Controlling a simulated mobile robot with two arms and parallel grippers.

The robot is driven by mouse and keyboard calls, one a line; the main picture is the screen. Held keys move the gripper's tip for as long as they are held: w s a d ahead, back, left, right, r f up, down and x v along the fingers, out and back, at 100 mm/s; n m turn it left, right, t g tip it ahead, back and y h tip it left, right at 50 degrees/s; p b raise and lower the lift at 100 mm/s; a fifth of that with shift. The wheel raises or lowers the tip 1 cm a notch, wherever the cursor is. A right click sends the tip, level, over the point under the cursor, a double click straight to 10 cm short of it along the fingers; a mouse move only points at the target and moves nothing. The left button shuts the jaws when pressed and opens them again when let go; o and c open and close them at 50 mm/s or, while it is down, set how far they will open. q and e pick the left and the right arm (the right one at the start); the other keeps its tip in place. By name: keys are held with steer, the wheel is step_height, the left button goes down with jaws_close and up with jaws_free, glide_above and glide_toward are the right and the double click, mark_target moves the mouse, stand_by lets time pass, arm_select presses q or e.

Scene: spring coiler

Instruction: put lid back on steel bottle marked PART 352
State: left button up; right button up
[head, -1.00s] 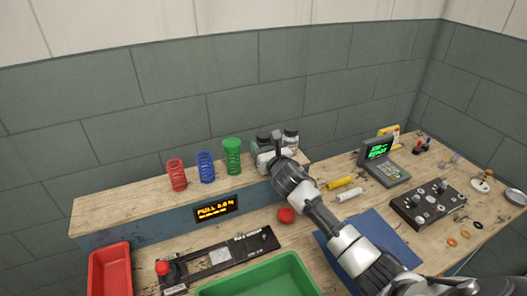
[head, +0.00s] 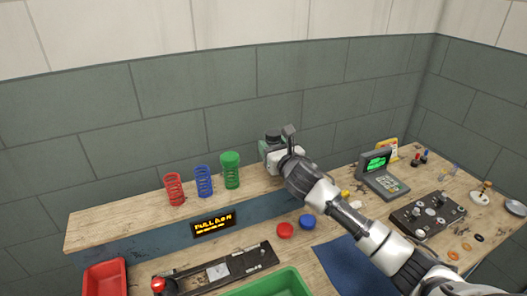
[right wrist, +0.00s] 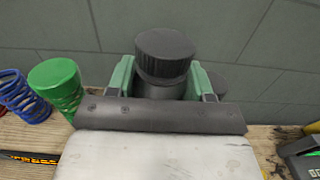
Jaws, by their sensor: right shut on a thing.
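A black ridged lid (right wrist: 165,55) stands between the green-padded fingers of my right gripper (right wrist: 163,82) in the right wrist view. A dark, narrower part shows just under it; I cannot tell whether a bottle is below. In the head view the right gripper (head: 281,142) is shut over the right end of the wooden shelf (head: 140,217), with the dark lid (head: 272,136) at its tip. Another dark round top (right wrist: 217,82) shows behind the right finger. No PART 352 marking is legible, and my gripper hides the area below. My left gripper is out of view.
Red (head: 174,190), blue (head: 204,181) and green (head: 230,170) springs stand on the shelf, left of the gripper. A red round piece (head: 285,230) and a blue one (head: 307,222) lie on the bench below. A green tray (head: 268,285) is at the front.

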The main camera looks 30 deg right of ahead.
steer(key=s+d+r+b, duration=0.1)
steer(key=s+d+r, duration=0.4)
steer(key=s, duration=0.1)
steer(key=shift+s, duration=0.35)
steer(key=o, duration=0.6)
steer(key=c, duration=0.7)
